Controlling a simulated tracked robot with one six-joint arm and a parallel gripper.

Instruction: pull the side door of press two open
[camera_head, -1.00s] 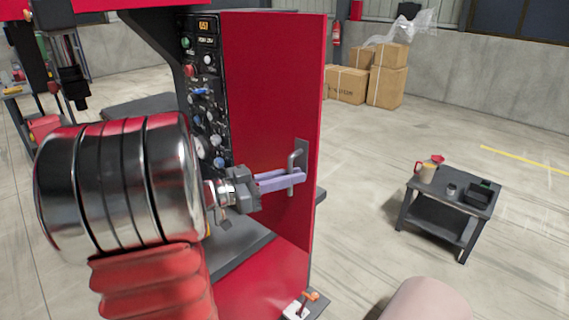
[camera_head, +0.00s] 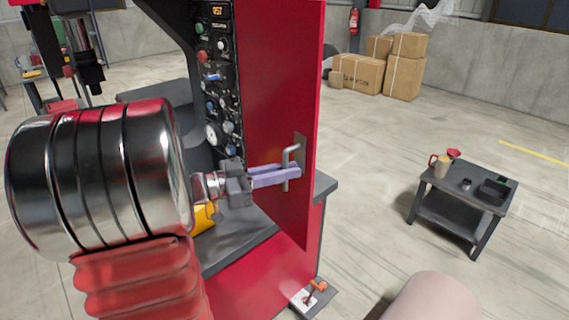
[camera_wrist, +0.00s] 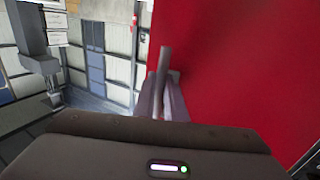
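The red side door (camera_head: 270,90) of the press stands ajar, its bottom edge slanting out from the red machine body (camera_head: 275,265). A grey bar handle (camera_head: 290,152) sits near the door's outer edge. My gripper (camera_head: 290,173) has its pale violet fingers on either side of the bar, shut on it. In the wrist view, the handle (camera_wrist: 164,60) rises between the two fingers (camera_wrist: 163,102), and the red door (camera_wrist: 235,65) fills the right. The press's number does not show.
The black control panel (camera_head: 213,90) stands left of the door. The grey bed (camera_head: 240,245) lies below, with a yellow part (camera_head: 203,218) on it. A small dark table (camera_head: 465,200) holds cups on the right. Cardboard boxes (camera_head: 360,75) stand behind; the floor between is clear.

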